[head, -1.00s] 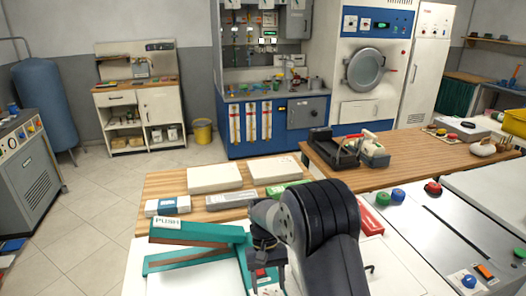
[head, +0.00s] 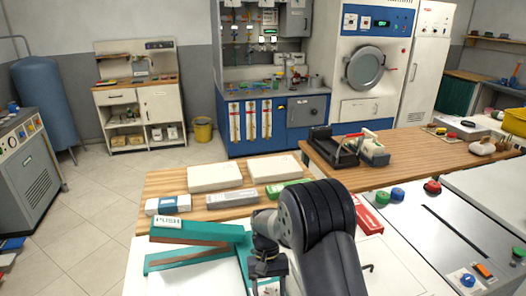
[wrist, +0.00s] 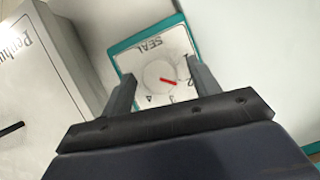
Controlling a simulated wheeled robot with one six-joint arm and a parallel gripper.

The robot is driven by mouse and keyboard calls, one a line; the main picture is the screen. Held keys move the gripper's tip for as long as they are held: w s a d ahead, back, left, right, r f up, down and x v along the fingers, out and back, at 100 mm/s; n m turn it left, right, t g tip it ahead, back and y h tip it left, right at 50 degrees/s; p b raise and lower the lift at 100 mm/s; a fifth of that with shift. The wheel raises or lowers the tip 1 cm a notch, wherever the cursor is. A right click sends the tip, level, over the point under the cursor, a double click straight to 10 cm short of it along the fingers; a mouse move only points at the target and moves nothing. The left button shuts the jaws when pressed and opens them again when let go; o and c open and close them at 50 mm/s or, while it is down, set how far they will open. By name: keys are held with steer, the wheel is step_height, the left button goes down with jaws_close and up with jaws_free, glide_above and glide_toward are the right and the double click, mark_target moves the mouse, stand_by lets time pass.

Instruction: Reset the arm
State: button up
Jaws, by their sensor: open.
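My arm rises from the bottom middle of the head view, bent over the white worktop. In the head view my gripper (head: 268,276) points down beside the teal sealer (head: 200,230), which has a white PUSH label (head: 165,222); its fingers are hard to make out there. In the wrist view my gripper (wrist: 163,82) is open, with nothing between its fingers. Beyond the fingers is a teal-edged panel marked SEAL, with a white dial (wrist: 160,75) and a red pointer. I cannot tell whether the fingers touch it.
White flat boxes (head: 215,177) and smaller cartons lie on the wooden counter behind the sealer. A red box (head: 370,218) lies right of my arm. A black tray (head: 335,148) stands farther back. A grey machine with buttons (head: 440,235) is at right. Open floor (head: 90,210) lies left.

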steer(key=m, duration=0.1)
steer(key=m+y+p, duration=0.1)
steer(key=m, duration=0.1)
steer(key=m+y+p, duration=0.1)
steer(key=m, duration=0.1)
steer(key=shift+w+d+r, duration=0.1)
steer(key=shift+d+r, duration=0.1)
steer(key=shift+r, duration=0.15)
steer(key=m+y+p, duration=0.1)
steer(key=m+p, duration=0.1)
steer(key=m, duration=0.1)
steer(key=shift+d+m+t, duration=0.1)
steer(key=shift+m+t, duration=0.3)
steer(key=shift+w+r+m, duration=0.1)
steer(key=shift+r+m, duration=0.1)
steer(key=shift+m, duration=0.2)
steer(key=d+b+v, duration=0.1)
steer(key=b+v, duration=0.1)
steer(key=v, duration=0.8)
steer(key=w+d+f+n+t+b, duration=0.1)
steer(key=w+d+n+t+b, duration=0.1)
steer(key=w, duration=0.4)
steer(key=shift+f+n, duration=0.25)
steer(key=shift+n, duration=0.55)
steer(key=shift+w, duration=0.15)
